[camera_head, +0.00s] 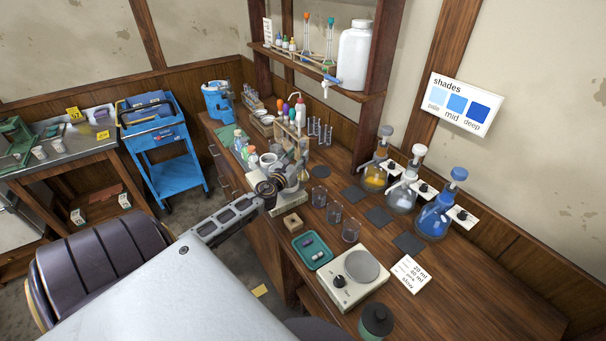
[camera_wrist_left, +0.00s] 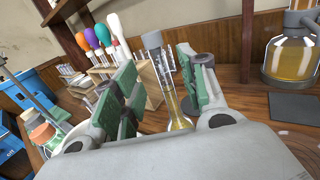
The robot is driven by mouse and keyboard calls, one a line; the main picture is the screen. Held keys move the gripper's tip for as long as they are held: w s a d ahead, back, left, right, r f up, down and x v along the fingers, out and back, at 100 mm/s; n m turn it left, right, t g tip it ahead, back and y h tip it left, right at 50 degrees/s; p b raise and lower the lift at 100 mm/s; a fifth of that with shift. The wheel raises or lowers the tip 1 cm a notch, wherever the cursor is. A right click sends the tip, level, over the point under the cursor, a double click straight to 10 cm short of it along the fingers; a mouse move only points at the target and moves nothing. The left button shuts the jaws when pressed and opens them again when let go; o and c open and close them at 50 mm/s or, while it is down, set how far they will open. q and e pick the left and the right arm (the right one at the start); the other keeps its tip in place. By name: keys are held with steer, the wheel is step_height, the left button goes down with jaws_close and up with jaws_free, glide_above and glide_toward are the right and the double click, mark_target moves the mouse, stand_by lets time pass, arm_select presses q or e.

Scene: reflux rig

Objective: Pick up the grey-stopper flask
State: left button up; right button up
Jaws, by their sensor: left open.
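My left gripper (camera_head: 290,172) is open at the back of the bench; its green-padded fingers (camera_wrist_left: 157,90) also show in the left wrist view. A slim long-necked glass flask (camera_wrist_left: 170,90) with yellow liquid low down stands between or just beyond the fingers. Its top looks greyish; I cannot tell whether the fingers touch it. In the head view it is mostly hidden near the gripper. A wider amber flask (camera_head: 374,177) with a grey stopper stands to the right, apart from the gripper; it also shows in the left wrist view (camera_wrist_left: 290,58). My right gripper is out of view.
A wooden rack (camera_wrist_left: 143,82) with colourful-topped pipettes stands just behind the left gripper. A clear flask (camera_head: 402,197) and a blue flask (camera_head: 435,217) stand to the right. Beakers (camera_head: 351,230), a green tray (camera_head: 312,251) and a hotplate (camera_head: 342,285) occupy the nearer bench.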

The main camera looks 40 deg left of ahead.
mark_target(302, 151)
arm_select(q)
steer(key=shift+w, duration=0.15)
steer(key=shift+p+x, duration=0.35)
steer(key=shift+x, duration=2.1)
jaws_close()
steer(key=shift+r, duration=0.1)
